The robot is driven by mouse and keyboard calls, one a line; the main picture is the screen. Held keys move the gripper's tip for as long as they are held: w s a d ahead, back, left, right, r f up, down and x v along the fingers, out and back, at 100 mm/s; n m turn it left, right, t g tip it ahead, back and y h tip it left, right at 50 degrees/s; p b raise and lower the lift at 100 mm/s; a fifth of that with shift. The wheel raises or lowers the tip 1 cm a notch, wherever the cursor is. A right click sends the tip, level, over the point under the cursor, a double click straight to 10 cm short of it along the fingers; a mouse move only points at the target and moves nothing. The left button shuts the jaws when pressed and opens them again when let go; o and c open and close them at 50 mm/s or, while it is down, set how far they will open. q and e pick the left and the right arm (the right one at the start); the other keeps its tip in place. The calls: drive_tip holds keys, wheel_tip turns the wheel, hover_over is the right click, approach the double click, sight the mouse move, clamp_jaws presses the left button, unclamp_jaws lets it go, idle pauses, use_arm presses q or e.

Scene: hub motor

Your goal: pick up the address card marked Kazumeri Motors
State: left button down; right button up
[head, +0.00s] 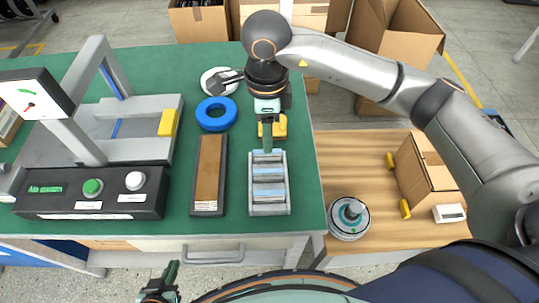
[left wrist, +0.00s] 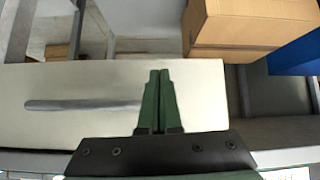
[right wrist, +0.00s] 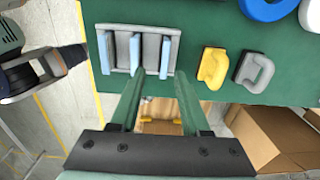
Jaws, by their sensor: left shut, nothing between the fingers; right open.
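A grey slotted rack (head: 283,210) stands near the front right of the green table, with light blue cards (head: 268,190) in it. The rack (right wrist: 119,30) and a light blue card (right wrist: 134,52) also show in the right wrist view. No marking on the cards can be read, so I cannot tell which is Kazumeri Motors. My right gripper (head: 267,152) is open above the far end of the rack, its fingers (right wrist: 155,95) empty. My left gripper (head: 170,275) is low in front of the table, shut and empty; its fingertips (left wrist: 159,72) touch in the left wrist view.
A brown-topped tray (head: 209,165) lies left of the rack. Behind are a yellow part (head: 280,126), a blue ring (head: 216,124) and a white disc (head: 213,80). A button box (head: 70,205) and press stand left. A wooden table (head: 370,165) with a carton (head: 425,170) and round motor (head: 349,218) adjoins right.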

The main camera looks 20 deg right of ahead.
sight(260, 157)
drive_tip(key=f, duration=0.8)
drive_tip(key=shift+w+d+p, duration=0.1)
drive_tip(key=shift+w+p, duration=0.25)
drive_tip(key=shift+r, duration=0.1)
clamp_jaws()
